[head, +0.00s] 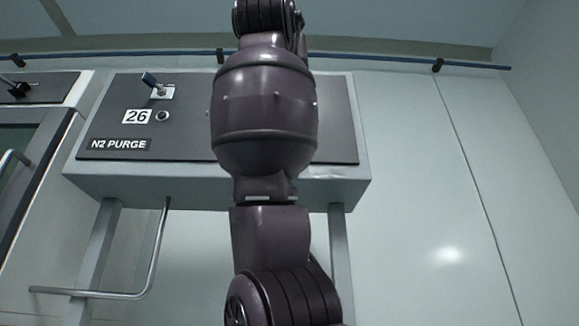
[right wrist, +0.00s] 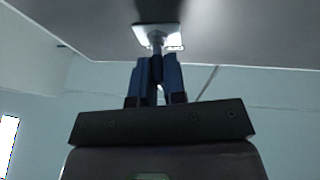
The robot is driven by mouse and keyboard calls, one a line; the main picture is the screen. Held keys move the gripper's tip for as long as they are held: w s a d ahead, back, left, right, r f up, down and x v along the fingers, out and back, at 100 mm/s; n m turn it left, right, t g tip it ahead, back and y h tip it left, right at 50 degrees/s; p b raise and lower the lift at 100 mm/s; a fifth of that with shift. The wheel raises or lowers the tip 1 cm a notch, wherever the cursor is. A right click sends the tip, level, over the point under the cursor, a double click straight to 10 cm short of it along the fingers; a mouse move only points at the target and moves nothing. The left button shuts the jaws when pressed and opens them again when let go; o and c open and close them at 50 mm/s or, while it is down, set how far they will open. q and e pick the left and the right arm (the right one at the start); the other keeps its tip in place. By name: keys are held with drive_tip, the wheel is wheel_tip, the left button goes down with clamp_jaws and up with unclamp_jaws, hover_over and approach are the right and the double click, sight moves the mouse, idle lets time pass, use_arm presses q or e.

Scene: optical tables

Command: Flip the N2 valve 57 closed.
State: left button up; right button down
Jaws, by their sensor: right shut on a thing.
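In the right wrist view my right gripper (right wrist: 156,85) is shut on the blue lever of a valve (right wrist: 157,38). The valve's stem comes out of a bright metal plate on the dark panel. In the head view my arm stands in front of the middle and right of the N2 PURGE panel (head: 185,115) and hides this valve and the gripper. No number 57 can be read in either view. My left gripper is not in view.
Another valve with a blue lever (head: 150,79) sits at the panel's left, above a tag reading 26 (head: 137,116). A bent metal rail (head: 155,250) is below. A blue pipe (head: 400,61) runs along the wall. The wall on the right is clear.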

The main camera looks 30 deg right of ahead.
drive_tip(key=shift+w+a+r+m+g+h, duration=0.1)
drive_tip(key=shift+m+g+h, duration=0.3)
drive_tip(key=shift+g+h, duration=0.15)
drive_tip(key=shift+w+a+m+g+h, duration=0.1)
drive_tip(key=shift+m+g+h, duration=0.35)
drive_tip(key=shift+h, duration=0.2)
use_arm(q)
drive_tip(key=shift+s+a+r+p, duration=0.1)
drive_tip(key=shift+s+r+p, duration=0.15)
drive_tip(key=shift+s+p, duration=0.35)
use_arm(e)
drive_tip(key=g, duration=0.1)
drive_tip(key=m+g+h, duration=0.2)
drive_tip(key=shift+w+a+g, duration=0.2)
drive_tip(key=shift+w+g, duration=0.05)
drive_tip(key=shift+g, duration=0.05)
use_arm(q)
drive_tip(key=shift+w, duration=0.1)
use_arm(e)
drive_tip(key=shift+h, duration=0.3)
drive_tip(key=c, duration=1.2)
unclamp_jaws()
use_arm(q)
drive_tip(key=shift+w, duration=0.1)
